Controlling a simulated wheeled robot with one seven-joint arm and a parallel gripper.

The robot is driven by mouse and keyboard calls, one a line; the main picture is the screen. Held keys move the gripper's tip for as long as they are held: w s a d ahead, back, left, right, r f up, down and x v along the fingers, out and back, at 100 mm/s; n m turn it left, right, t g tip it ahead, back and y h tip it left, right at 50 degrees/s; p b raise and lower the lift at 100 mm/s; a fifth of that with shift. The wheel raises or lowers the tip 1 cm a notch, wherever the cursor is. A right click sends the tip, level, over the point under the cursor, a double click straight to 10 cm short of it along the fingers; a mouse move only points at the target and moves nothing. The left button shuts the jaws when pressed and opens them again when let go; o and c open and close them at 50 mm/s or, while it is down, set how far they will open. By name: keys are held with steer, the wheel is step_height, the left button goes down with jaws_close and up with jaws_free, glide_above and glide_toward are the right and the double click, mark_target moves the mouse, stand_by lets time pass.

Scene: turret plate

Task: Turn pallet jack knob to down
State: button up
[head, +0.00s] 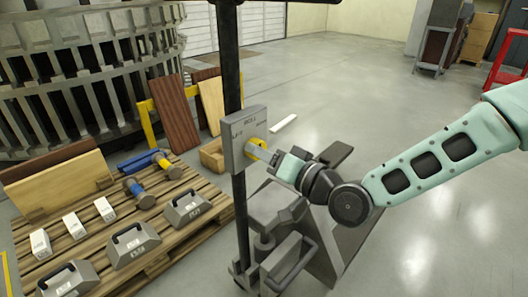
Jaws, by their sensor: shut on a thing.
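The pallet jack's grey turret plate (233,150) is fixed to a dark upright post (230,70) in the middle of the head view. Small lettering runs along its upper face; it is too small to read surely. The knob (254,145) shows yellow on the plate's front face. My gripper (264,153) reaches in from the right and is shut on the knob. The fingers and the knob's front overlap, so the knob's pointing direction is hard to tell.
The jack's grey frame (292,262) stands below my gripper. A wooden pallet (172,236) at left carries grey weights, white boxes and blue-and-yellow tools. Boards (175,112) lean behind the post. Open floor (340,85) lies behind and to the right.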

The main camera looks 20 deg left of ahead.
steer(key=m+p, duration=0.1)
steer(key=m, duration=0.9)
steer(key=shift+m, duration=0.3)
stand_by(0.4)
steer(key=o, duration=1)
steer(key=v, duration=1.7)
steer(key=shift+s+d+f, duration=0.1)
steer(key=shift+s+d, duration=0.1)
steer(key=shift+d, duration=0.05)
